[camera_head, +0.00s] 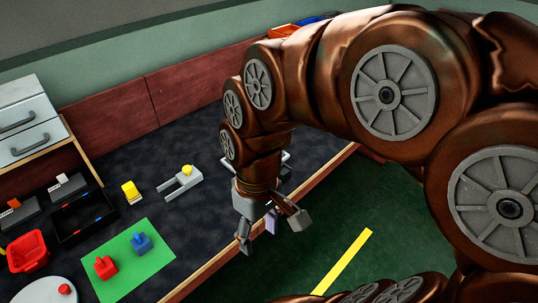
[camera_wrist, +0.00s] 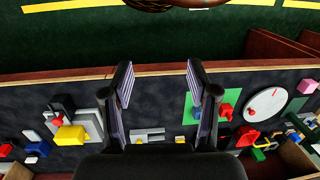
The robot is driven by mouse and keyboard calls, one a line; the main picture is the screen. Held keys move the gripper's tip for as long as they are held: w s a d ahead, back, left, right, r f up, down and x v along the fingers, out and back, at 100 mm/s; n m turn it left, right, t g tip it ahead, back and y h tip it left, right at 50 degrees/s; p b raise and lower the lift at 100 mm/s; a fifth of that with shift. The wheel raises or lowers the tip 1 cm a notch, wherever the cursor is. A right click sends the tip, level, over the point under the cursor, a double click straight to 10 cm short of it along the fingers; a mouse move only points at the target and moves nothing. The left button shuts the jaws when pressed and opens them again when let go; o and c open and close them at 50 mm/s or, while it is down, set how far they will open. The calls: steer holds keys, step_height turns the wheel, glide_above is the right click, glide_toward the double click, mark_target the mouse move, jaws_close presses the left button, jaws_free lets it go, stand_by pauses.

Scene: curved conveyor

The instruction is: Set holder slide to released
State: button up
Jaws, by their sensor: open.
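My gripper (camera_head: 271,230) hangs open and empty over the front edge of the table. Its two fingers stand wide apart in the wrist view (camera_wrist: 158,82). A grey forked fixture (camera_head: 176,187) with a yellow knob lies on the dark table, left of my gripper; in the wrist view it is small, low between the fingers. A grey plate (camera_wrist: 92,117) with a yellow block and a red knob is at the left of the wrist view; my arm mostly hides it in the head view. I cannot tell which fixture is the holder slide, or its setting.
A green mat (camera_head: 124,262) carries a red and a blue piece. Drawers (camera_head: 22,120) stand at the back left. Dark table surface is clear around the forked fixture.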

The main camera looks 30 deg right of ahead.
steer(key=w+d+n+t+y+b, duration=0.1)
steer(key=w+d+n+y, duration=0.2)
steer(key=w, duration=0.9)
steer(key=w+d+n+t, duration=0.1)
steer(key=w+d+n, duration=0.35)
steer(key=w, duration=0.65)
steer(key=w+d+f+t, duration=0.1)
steer(key=w+d+f, duration=0.1)
steer(key=d+f, duration=0.35)
steer(key=w+d+f+n+b, duration=0.1)
steer(key=w+d+f, duration=0.15)
steer(key=d, duration=0.55)
steer(key=w+d+f+t, duration=0.1)
steer(key=w+d+f, duration=0.2)
steer(key=d, duration=0.4)
steer(key=p+x, duration=0.2)
steer(key=x, duration=0.4)
steer(key=shift+s+a+f, duration=0.1)
steer(key=shift+a+f, duration=0.05)
steer(key=shift+f, duration=0.25)
jaws_close()
